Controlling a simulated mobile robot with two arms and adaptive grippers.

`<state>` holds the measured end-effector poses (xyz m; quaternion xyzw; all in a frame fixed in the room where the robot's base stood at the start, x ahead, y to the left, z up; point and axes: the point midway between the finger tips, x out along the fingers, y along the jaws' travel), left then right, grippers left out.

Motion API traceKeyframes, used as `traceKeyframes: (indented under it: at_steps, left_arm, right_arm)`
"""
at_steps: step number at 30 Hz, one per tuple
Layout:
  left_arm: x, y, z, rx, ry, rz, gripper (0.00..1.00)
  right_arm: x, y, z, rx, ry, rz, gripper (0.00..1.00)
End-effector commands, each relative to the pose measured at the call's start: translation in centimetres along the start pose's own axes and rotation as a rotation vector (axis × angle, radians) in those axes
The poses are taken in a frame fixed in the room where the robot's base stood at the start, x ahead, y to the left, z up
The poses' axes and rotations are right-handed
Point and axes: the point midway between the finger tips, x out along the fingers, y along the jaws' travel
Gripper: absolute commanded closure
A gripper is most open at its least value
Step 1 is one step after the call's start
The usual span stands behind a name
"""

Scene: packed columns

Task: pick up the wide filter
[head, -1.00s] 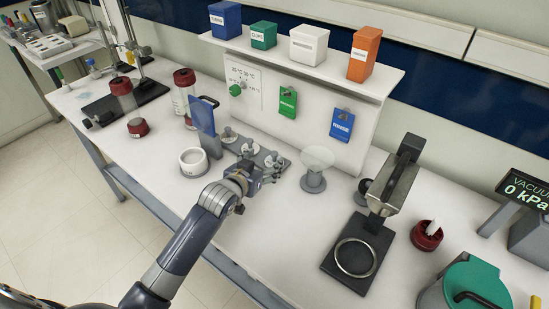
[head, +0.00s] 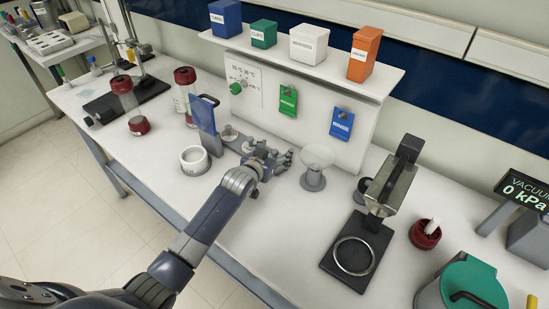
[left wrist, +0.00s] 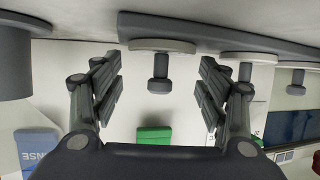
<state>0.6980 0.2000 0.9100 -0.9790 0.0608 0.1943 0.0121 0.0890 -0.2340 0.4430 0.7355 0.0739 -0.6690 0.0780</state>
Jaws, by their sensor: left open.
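A grey holder (left wrist: 225,28) carries three pale discs with grey knobs. The disc that looks widest, apparently the wide filter (left wrist: 177,46), is in the middle of the left wrist view, which is upside down. Its knob shows between and beyond my finger tips, apart from them. Smaller discs (left wrist: 247,57) sit to its right in that view. My left gripper (head: 284,158) is open and empty, at the right end of the holder in the head view. It hides the disc there. My right gripper is not in view.
A funnel on a stand (head: 314,170) is just right of the gripper. A blue upright panel (head: 203,116) and a white round dish (head: 194,160) are left. The white panel with green and blue RINSE tags (head: 341,122) stands behind. The bench front is clear.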

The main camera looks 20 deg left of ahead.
Motion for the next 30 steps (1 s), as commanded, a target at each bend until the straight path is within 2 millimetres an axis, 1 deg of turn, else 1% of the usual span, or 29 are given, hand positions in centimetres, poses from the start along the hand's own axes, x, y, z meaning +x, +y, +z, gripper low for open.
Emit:
traceKeyframes:
  at_steps: [3,5,6,8,12,14,16,26,30]
  left_arm:
    - [-0.02,0.02,0.02,0.000,0.000,0.000,0.32]
    - [-0.02,0.01,0.02,0.000,0.000,0.000,0.46]
    - [-0.03,0.01,0.02,0.000,0.000,0.000,0.55]
    - [-0.03,0.01,0.03,0.000,-0.001,0.000,0.68]
    - [-0.03,0.00,0.12,0.000,-0.003,0.000,0.72]
    - [-0.03,-0.01,0.19,0.000,-0.004,0.000,0.83]
    - [-0.03,-0.01,0.26,0.000,-0.005,0.000,0.97]
    - [-0.03,-0.02,0.50,0.000,-0.010,-0.001,0.98]
    - [-0.13,-0.02,0.26,0.000,-0.011,-0.001,0.98]
  right_arm:
    - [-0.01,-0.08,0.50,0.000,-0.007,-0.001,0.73]
    - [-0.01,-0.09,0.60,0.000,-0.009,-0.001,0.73]
    - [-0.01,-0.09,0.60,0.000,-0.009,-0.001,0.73]
    - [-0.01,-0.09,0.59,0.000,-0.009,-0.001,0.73]
    - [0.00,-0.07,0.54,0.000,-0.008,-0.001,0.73]
    - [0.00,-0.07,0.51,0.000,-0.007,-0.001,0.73]
    - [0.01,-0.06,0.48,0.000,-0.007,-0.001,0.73]
    - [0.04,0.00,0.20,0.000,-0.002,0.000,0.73]
    - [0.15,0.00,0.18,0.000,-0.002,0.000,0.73]
